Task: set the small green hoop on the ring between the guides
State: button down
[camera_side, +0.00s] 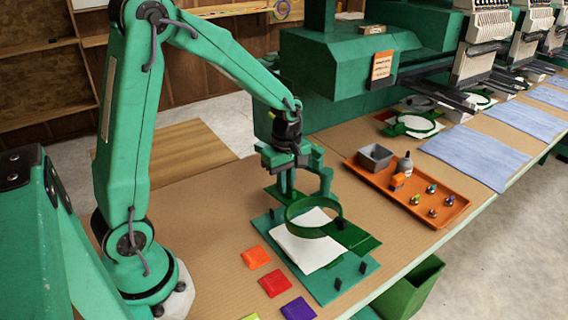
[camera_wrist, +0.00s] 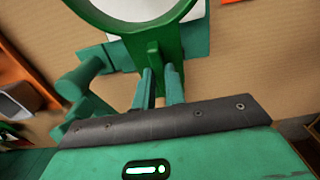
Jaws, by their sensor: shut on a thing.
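My gripper (camera_side: 298,190) is shut on the tab of the small green hoop (camera_side: 288,219), and its arm reaches down from above. In the wrist view the hoop's tab (camera_wrist: 153,52) sits between my two fingertips (camera_wrist: 160,88). The hoop lies roughly level over a white sheet (camera_side: 300,252) on a green base plate (camera_side: 345,277). Small black upright guides (camera_side: 337,283) stand on the plate. I cannot tell whether the hoop touches the sheet or hovers just above it. The ring is not clearly distinguishable beneath the hoop and sheet.
Orange, red and purple squares (camera_side: 274,283) lie left of the plate. An orange tray (camera_side: 430,213) with a grey box, a bottle and several small items stands to the right. Green machines (camera_side: 345,65) line the back. A green bin (camera_side: 410,290) hangs at the table's front edge.

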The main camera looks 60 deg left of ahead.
jog(key=shift+f, duration=2.1)
dwell(1.1)
jog(key=c, duration=1.4)
grip_release()
jog(key=shift+r, duration=0.15)
jog(key=shift+r, duration=3.35)
jog(key=shift+s+d+r+m, duration=0.1)
jog(key=shift+s+r+m, duration=0.15)
jog(key=shift+r, duration=0.2)
jog(key=s+d+r+m+t, duration=0.1)
jog(key=s+r+m+t, duration=0.1)
jog(key=s+r+m, duration=0.2)
jog(key=s+d+r+m+t, duration=0.1)
jog(key=s+d+r+m, duration=0.1)
jog(key=s+r+m, duration=0.2)
jog(key=s+d+r+m+t, duration=0.2)
jog(key=s+r+m, duration=0.2)
jog(key=m, duration=0.5)
jog(key=shift+s+d+m+t, duration=0.1)
jog(key=shift+s+m+t, duration=0.2)
jog(key=shift+s, duration=1)
